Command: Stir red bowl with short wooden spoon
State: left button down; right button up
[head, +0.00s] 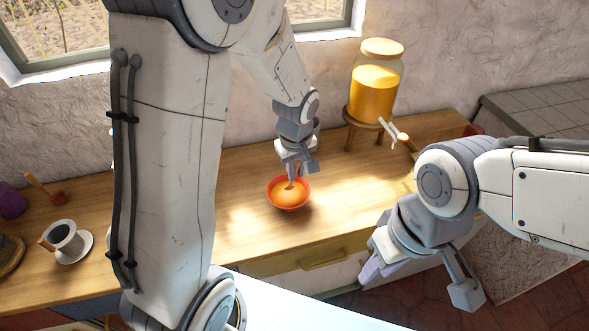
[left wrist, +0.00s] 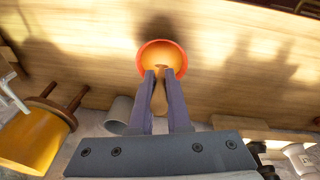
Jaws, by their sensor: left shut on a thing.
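The red bowl (head: 271,201) sits on the wooden counter and holds orange contents; it also shows in the left wrist view (left wrist: 142,62). My left gripper (head: 297,170) is above the bowl, pointing down, its fingertips close over the contents. It is shut on the short wooden spoon (left wrist: 159,98), whose lower end reaches into the bowl. In the head view the fingers hide most of the spoon. My right gripper (head: 422,278) is open and empty, in front of the counter's edge, to the right of the bowl.
A jar of yellow liquid (head: 373,92) stands on a wooden stool (head: 352,122) behind the bowl, to the right. The counter right around the bowl is clear.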

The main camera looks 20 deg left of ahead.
pick_arm(q)
jog(key=shift+s+d+r, duration=0.15)
jog(key=shift+s+r, duration=0.05)
jog(key=shift+r, duration=0.4)
jog(key=shift+r+p, duration=1.8)
jog(key=shift+r, duration=0.2)
jog(key=shift+f, duration=0.1)
